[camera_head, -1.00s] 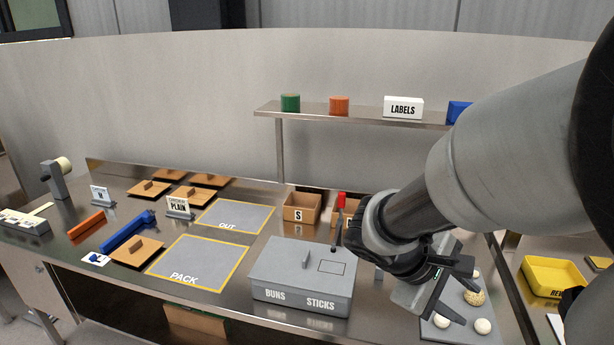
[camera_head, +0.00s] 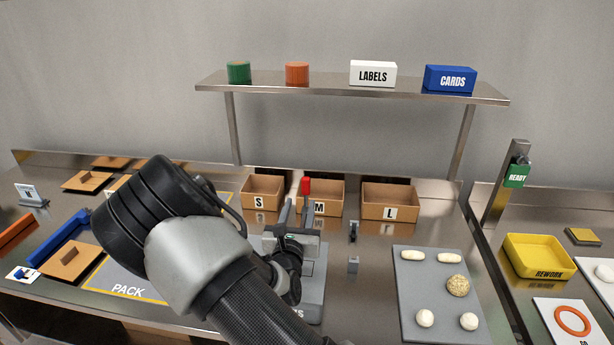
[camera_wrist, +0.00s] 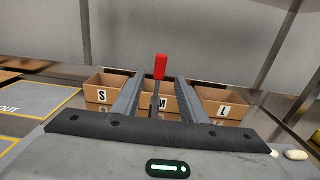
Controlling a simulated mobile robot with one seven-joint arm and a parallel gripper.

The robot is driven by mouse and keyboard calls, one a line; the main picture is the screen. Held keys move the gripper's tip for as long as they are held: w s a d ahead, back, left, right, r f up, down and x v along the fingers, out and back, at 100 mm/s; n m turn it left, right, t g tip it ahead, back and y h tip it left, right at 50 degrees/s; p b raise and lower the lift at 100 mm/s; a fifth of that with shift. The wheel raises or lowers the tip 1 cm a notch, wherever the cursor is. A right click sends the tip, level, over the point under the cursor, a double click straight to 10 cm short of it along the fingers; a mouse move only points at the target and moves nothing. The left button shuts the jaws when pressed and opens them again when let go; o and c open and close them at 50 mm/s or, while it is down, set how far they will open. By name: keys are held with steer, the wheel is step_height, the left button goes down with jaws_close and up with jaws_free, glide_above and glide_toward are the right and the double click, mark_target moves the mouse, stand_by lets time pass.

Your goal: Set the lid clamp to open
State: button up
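The lid clamp seems to be the upright dark lever with a red knob (camera_head: 306,186) at the back of the grey BUNS/STICKS box (camera_head: 316,290). My gripper (camera_head: 297,213) is over the box, pointing towards the back, with its fingers apart and empty. In the wrist view the red knob (camera_wrist: 160,66) and its thin dark stem stand upright between the two fingers (camera_wrist: 158,90), with a gap on each side. I cannot tell how far beyond the fingertips the lever is. My arm hides most of the box and its lid in the head view.
Open cardboard bins S (camera_head: 262,191), M (camera_head: 330,197) and L (camera_head: 390,201) stand behind the lever. A grey tray (camera_head: 415,300) with dough pieces lies to the right. A shelf (camera_head: 340,92) crosses above.

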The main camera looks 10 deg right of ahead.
mark_target(308, 177)
steer(key=x, duration=1.5)
steer(key=shift+w+d+p, duration=0.1)
steer(key=shift+p, duration=0.2)
steer(key=shift+c, duration=0.3)
jaws_close()
